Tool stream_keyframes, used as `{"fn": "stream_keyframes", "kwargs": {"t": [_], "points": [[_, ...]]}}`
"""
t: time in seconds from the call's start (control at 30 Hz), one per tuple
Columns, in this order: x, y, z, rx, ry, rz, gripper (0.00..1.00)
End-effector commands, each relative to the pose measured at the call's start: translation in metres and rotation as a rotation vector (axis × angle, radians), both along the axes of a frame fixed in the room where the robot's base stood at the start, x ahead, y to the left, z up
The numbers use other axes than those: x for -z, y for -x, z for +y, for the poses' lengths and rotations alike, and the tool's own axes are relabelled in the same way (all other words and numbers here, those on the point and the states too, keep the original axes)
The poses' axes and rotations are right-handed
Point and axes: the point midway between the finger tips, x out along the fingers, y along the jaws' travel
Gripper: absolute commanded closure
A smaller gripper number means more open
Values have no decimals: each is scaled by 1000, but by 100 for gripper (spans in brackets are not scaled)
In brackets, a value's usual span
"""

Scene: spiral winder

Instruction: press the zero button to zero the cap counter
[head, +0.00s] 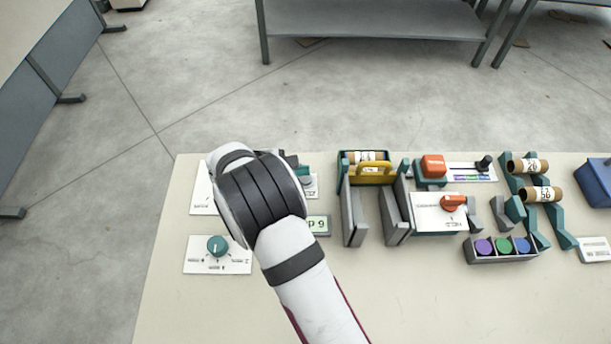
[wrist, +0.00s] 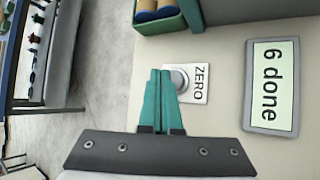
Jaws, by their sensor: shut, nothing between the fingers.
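The zero button (wrist: 179,79) is a grey round button on a white plate (wrist: 199,92) marked ZERO. My gripper (wrist: 160,72) is shut and empty, its teal fingers over the left part of the button in the wrist view. I cannot tell whether the tips touch it. The cap counter (wrist: 271,88) is a grey-framed display to the right of the plate, reading "6 done". In the head view the counter (head: 319,225) is partly hidden by my arm, and the gripper is mostly hidden behind my wrist.
A green box with cardboard tubes (wrist: 158,14) stands near the plate. In the head view a teal dial (head: 217,245), a yellow handle (head: 371,173), an orange knob (head: 453,203) and a tray of coloured caps (head: 501,249) stand on the table. The table's front is clear.

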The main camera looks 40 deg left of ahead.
Motion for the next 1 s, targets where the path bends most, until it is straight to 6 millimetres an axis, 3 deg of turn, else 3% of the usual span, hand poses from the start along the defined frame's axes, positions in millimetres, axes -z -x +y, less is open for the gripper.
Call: {"fn": "stream_keyframes", "kwargs": {"t": [1.0], "points": [[9,0,0,0,0,0,100]]}}
